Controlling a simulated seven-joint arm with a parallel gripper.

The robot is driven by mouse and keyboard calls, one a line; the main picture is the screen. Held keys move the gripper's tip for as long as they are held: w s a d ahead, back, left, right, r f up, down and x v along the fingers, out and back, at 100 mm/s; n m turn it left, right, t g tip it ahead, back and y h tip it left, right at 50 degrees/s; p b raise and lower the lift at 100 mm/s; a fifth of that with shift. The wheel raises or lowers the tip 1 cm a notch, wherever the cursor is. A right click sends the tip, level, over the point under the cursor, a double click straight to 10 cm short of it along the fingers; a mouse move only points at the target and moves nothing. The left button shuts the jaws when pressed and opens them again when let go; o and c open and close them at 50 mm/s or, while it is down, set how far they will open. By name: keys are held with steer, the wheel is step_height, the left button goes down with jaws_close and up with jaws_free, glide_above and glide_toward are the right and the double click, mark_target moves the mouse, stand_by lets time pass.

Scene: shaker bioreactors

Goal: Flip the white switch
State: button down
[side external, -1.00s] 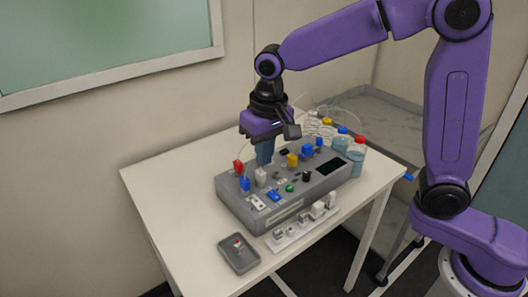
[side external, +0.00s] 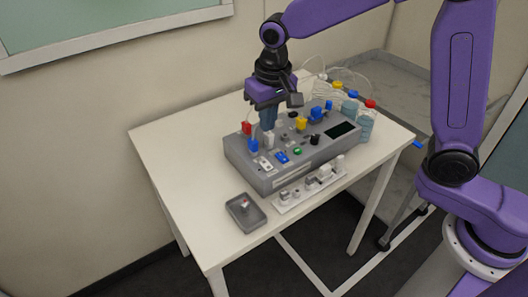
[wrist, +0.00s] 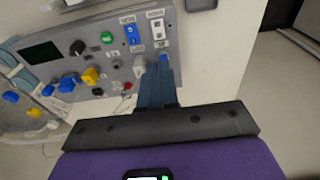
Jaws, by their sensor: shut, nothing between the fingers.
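The white switch (side external: 265,163) is a small rocker on a white plate at the front left of the grey control box's top. In the wrist view the white switch (wrist: 158,29) lies just beyond the fingertips, beside a blue switch (wrist: 132,34). My gripper (side external: 267,128) points down over the left part of the box, behind the white switch. In the wrist view my gripper (wrist: 160,66) has its blue fingers together and empty. The fingertips look close to the panel; I cannot tell if they touch it.
The grey box (side external: 283,180) also carries red, blue, white and yellow knobs, a green button (side external: 297,151) and a dark screen (side external: 341,130). A white knob (side external: 269,141) stands beside the fingers. Bottles (side external: 366,122) stand behind right. A grey tray (side external: 246,213) lies in front.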

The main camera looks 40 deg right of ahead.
mark_target(264, 162)
steer(key=f, duration=0.3)
steer(key=w+f, duration=0.1)
steer(key=f, duration=0.7)
steer(key=shift+w+f, duration=0.1)
steer(key=shift+w, duration=0.1)
steer(key=shift+f, duration=0.3)
steer(key=shift+s, duration=0.15)
steer(key=shift+s+r, duration=0.15)
steer(key=shift+s, duration=0.5)
steer(key=shift+w+r, duration=0.1)
steer(key=shift+r, duration=0.05)
